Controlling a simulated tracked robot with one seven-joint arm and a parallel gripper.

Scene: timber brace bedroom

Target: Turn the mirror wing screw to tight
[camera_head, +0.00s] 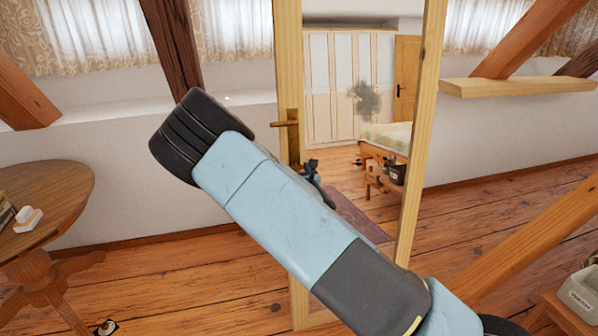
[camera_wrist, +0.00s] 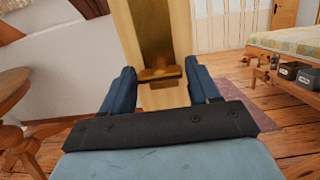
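The standing mirror (camera_head: 340,100) has a light timber frame. The brass wing screw (camera_head: 288,123) sits on its left upright, with its bar lying roughly level. In the wrist view the wing screw (camera_wrist: 158,74) is straight ahead, between the lines of my two blue fingers. My gripper (camera_wrist: 159,68) is open, with one finger on each side of the upright as seen from the wrist. I cannot tell how far the fingertips are from the screw, and no contact shows.
A round wooden table (camera_head: 50,190) with small items stands at the left. A wooden shelf (camera_head: 520,87) and a slanting timber brace (camera_head: 525,235) are at the right. The mirror glass reflects a bed and wardrobe. Some plank floor (camera_head: 200,285) is clear left of the mirror.

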